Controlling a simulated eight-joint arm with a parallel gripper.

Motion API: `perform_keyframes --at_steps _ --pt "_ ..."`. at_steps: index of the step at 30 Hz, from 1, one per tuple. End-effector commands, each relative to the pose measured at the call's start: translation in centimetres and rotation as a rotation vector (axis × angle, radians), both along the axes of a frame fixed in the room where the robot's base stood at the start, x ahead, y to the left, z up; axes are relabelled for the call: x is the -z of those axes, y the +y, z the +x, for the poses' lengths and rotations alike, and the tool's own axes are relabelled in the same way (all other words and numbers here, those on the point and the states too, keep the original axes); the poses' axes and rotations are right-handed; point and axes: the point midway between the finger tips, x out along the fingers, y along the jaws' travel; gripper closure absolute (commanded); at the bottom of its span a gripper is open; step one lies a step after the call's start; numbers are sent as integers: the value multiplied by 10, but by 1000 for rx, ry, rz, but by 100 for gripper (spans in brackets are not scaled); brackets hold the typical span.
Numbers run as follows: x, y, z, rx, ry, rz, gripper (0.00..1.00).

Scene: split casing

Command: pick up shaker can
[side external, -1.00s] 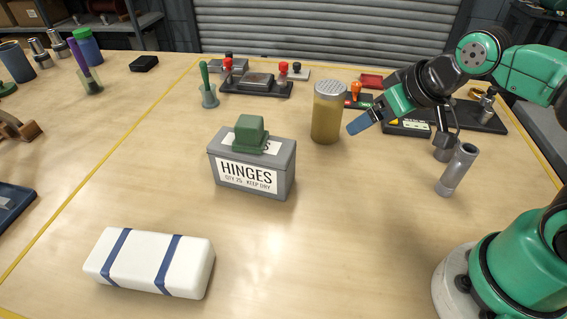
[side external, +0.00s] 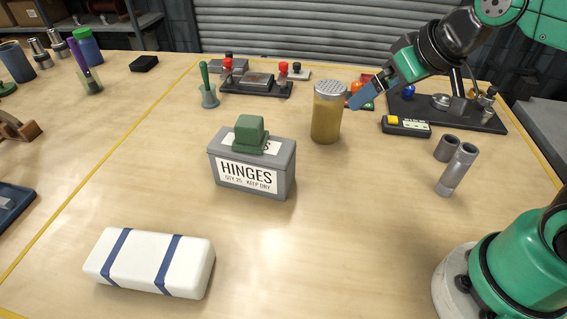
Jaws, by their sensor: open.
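The shaker can (side external: 327,115) stands upright on the table behind and right of the hinges box. It has a yellowish see-through body and a grey perforated lid. My gripper (side external: 355,104) is just right of the can at about the height of its upper part. Its blue fingertip points down and left toward the can. The jaws are open and hold nothing that I can see. The second finger is hidden in this view, and I cannot tell whether the fingertip touches the can.
A grey hinges box (side external: 252,178) with a green block (side external: 250,133) on top stands front left of the can. A yellow and black meter (side external: 406,126) and grey cylinders (side external: 457,170) are to the right. A white strapped package (side external: 150,262) lies in front. The table's front middle is clear.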

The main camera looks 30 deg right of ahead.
Motion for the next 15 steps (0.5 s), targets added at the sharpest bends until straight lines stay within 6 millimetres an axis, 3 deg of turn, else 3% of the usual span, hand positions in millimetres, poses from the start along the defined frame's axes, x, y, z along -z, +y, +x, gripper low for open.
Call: perform_keyframes --at_steps 1,8,15 --pt "-8 0 0 11 4 13 0" --pt "-3 4 22 290 110 366 0" --pt "-2 3 57 638 274 844 0"
